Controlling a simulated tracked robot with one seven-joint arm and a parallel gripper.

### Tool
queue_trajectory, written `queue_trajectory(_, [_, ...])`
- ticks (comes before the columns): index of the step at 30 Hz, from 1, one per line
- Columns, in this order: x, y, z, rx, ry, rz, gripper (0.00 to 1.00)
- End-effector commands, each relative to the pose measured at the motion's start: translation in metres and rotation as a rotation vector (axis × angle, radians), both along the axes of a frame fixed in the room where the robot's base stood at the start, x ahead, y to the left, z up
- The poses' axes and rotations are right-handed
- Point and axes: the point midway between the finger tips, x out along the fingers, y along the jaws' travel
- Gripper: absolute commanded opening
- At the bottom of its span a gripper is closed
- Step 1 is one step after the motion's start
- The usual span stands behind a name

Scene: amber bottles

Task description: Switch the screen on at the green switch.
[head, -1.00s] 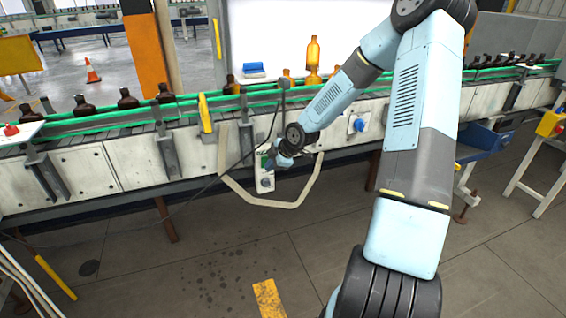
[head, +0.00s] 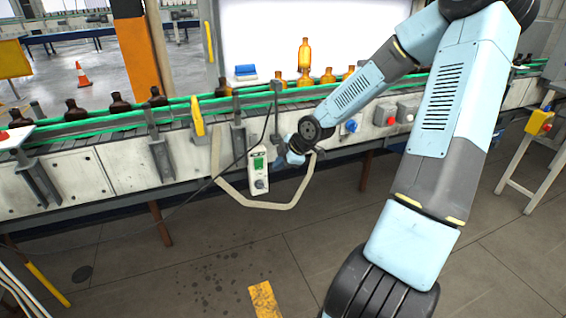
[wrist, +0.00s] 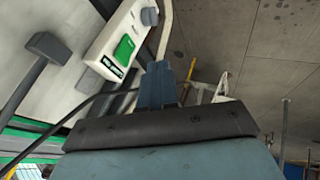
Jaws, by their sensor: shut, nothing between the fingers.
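The green switch (head: 258,161) is on the front of a white upright box, which hangs at the conveyor's near side. In the wrist view the green switch (wrist: 124,48) lies left of the fingers, beside a dark label with green lettering. My gripper (head: 279,163) is shut and empty, just right of the box. In the wrist view its fingers (wrist: 157,86) are together and look apart from the switch. The screen (head: 290,35) is a large, plain bright white panel behind the conveyor, partly covered by my arm.
A dark round knob (head: 260,184) is low on the box. A beige bent rail (head: 240,196) curves below it, and a dark cable runs past on the left. Blue and red knobs (head: 391,120) are to the right. Amber bottles (head: 304,54) stand before the screen.

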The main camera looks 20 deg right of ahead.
Motion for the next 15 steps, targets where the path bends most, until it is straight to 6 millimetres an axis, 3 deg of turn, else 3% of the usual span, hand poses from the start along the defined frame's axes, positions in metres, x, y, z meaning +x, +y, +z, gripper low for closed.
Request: queue_trajectory(15, [-0.012,-0.007,0.013,0.000,0.000,0.001,0.00])
